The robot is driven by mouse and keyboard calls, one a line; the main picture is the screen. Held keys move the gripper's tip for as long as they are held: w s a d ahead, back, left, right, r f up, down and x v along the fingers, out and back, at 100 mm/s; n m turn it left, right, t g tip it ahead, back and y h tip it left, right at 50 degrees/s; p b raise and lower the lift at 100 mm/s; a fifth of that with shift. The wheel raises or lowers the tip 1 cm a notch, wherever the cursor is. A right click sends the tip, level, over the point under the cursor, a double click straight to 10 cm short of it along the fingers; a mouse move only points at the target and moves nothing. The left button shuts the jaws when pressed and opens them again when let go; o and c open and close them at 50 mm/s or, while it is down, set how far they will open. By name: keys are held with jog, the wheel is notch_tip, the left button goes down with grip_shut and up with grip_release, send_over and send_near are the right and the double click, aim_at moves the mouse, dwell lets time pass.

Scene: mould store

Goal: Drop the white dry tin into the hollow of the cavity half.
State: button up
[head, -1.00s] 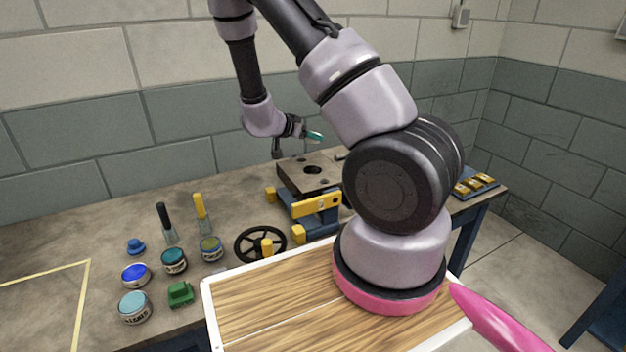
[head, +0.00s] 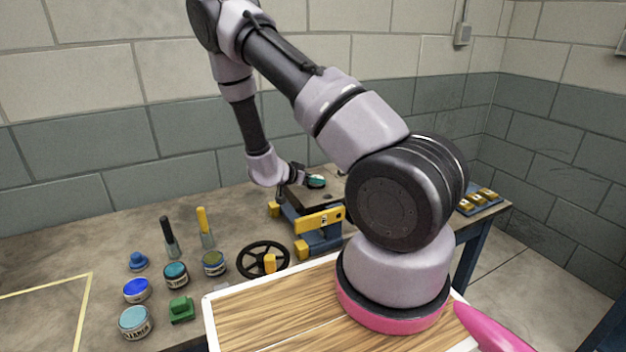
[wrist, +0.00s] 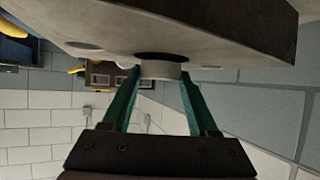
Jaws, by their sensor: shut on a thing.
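The cavity half (head: 334,200) is a grey-brown block lying on the blue and yellow vise at the back of the bench. It also fills the top of the wrist view (wrist: 200,30), its round hollow (wrist: 160,56) showing dark. My gripper (head: 317,181), with teal fingers, is low over the block and covers the hollow in the head view. In the wrist view my gripper (wrist: 160,74) is shut on the white dry tin (wrist: 160,70), a short pale cylinder right at the hollow's mouth. I cannot tell whether its lower edge is inside. The tin is not clear in the head view.
Several paint tins (head: 136,290), two brushes (head: 204,230), a green block (head: 181,308) and a black handwheel (head: 263,260) stand left of the vise (head: 318,232). A blue tray (head: 484,202) with brass pieces sits at the right end of the bench.

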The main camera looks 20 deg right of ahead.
jog(key=shift+f, duration=0.55)
jog(key=o, duration=1.3)
jog(key=shift+r, duration=0.1)
